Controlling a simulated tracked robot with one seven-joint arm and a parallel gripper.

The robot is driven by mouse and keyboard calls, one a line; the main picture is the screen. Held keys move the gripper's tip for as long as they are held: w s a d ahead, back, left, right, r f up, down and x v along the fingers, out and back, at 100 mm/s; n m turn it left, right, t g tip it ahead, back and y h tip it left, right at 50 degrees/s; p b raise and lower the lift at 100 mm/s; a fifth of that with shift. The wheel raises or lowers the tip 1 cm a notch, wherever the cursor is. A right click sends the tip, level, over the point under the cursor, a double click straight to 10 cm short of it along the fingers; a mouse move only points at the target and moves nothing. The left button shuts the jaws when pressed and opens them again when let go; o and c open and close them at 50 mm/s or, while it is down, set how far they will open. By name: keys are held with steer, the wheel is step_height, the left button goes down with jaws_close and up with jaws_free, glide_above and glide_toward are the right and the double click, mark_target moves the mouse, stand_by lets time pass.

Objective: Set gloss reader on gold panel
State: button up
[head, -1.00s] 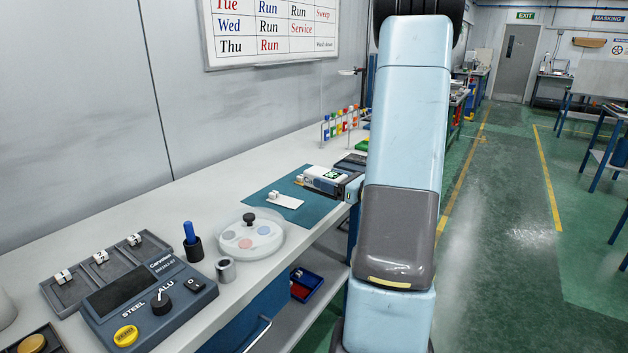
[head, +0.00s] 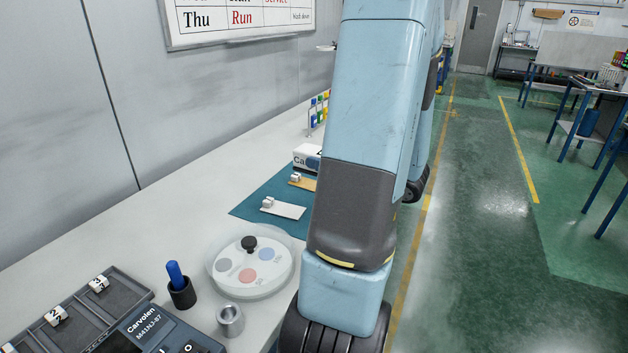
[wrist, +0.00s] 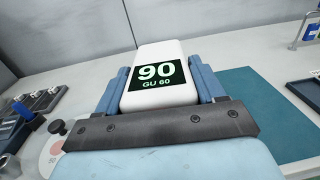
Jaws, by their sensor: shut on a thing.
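The gloss reader is a white box (wrist: 160,51) whose dark screen shows "90 GU 60" in the wrist view. My gripper (wrist: 160,78) is shut on it, with a blue finger on each side. In the head view the reader (head: 306,157) is partly hidden behind my arm, and my gripper is hidden there. The gold panel (head: 309,185) lies on the teal mat (head: 258,205) with a small white tag at its left end. The reader appears just beyond the panel; I cannot tell its height above the mat. A white panel (head: 287,210) lies nearer.
A round disc tray (head: 251,263) with a black knob, a metal cup (head: 230,320), a blue-topped holder (head: 180,289) and a meter (head: 150,335) stand nearer on the bench. A colored rack (head: 317,115) stands beyond the mat. Clear bench lies along the wall.

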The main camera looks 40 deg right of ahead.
steer(key=w+d+f, duration=0.2)
steer(key=w, duration=0.1)
steer(key=w+d+f, duration=0.5)
steer(key=w+f, duration=0.1)
steer(key=shift+w+d+f, duration=0.25)
steer(key=shift+d, duration=0.1)
steer(key=shift+w+d+f, duration=0.3)
steer(key=shift+w+f, duration=0.15)
steer(key=shift+f, duration=1.65)
steer(key=o, duration=1.4)
steer(key=shift+f, duration=0.1)
